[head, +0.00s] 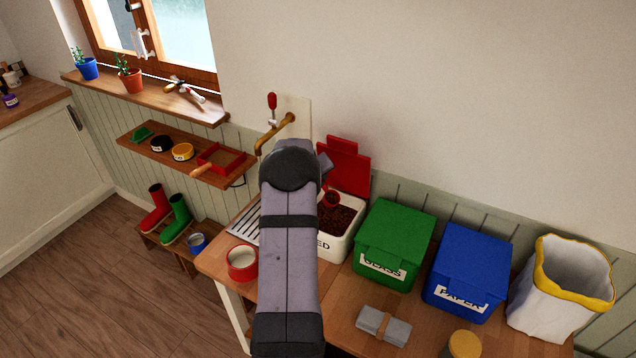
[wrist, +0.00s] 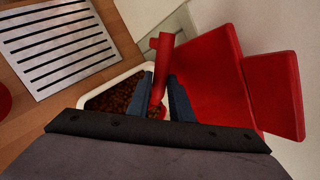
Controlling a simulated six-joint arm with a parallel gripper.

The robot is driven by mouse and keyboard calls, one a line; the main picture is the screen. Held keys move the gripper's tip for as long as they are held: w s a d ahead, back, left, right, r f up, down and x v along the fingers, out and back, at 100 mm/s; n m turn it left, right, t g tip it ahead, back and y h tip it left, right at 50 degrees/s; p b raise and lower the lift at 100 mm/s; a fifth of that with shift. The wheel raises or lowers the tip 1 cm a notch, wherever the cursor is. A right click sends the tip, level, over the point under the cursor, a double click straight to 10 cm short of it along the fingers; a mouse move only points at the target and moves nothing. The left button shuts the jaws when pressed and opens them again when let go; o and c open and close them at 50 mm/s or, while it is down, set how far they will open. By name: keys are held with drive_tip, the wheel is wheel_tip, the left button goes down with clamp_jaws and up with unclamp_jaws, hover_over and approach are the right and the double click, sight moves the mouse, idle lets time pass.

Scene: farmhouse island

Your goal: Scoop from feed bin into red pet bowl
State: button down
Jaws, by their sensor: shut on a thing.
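The feed bin (head: 340,247) is a white box of brown feed with its red lid (head: 346,170) open at the back. It also shows in the wrist view (wrist: 133,71). My gripper (wrist: 161,92) is shut on the red scoop (wrist: 158,75), over the bin. In the head view the red scoop (head: 332,199) is at the feed, beside my arm. Whether it holds feed is hidden. The red pet bowl (head: 242,263) stands on the counter left of my arm, with a pale inside. Its edge shows at the left of the wrist view (wrist: 4,102).
A green glass bin (head: 394,245), a blue paper bin (head: 466,272) and a white sack (head: 552,290) stand to the right. A grey bundle (head: 384,326) lies in front.

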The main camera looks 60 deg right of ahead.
sight(325, 186)
drive_tip(key=shift+s+a+f+m+t+h+b, duration=0.25)
drive_tip(key=shift+s+t+h+b, duration=0.3)
drive_tip(key=shift+b, duration=3.1)
drive_tip(key=shift+s+a+f+m+t+h+b, duration=0.1)
drive_tip(key=shift+s+a+m+t+h+b, duration=0.5)
drive_tip(key=shift+b, duration=3.05)
drive_tip(key=shift+s+d+f+m+t+h+b, duration=0.1)
drive_tip(key=shift+s+d+f+t+b, duration=0.5)
drive_tip(key=shift+b, duration=3.05)
drive_tip(key=shift+t, duration=0.35)
drive_tip(key=f+b, duration=0.2)
drive_tip(key=b, duration=0.1)
drive_tip(key=a+f+b, duration=0.1)
drive_tip(key=f+b, duration=0.1)
drive_tip(key=s+f+b, duration=0.1)
drive_tip(key=f+b, duration=0.2)
drive_tip(key=shift+s+a+f+b, duration=0.1)
drive_tip(key=shift+a+b, duration=0.2)
drive_tip(key=shift+b, duration=0.05)
drive_tip(key=shift+s+a+f+b, duration=0.2)
drive_tip(key=shift+s+f+b, duration=0.2)
drive_tip(key=shift+s+b, duration=0.15)
drive_tip(key=shift+r, duration=0.15)
drive_tip(key=shift+s+r+p, duration=0.1)
drive_tip(key=shift+r+p, duration=3.2)
drive_tip(key=shift+r, duration=0.05)
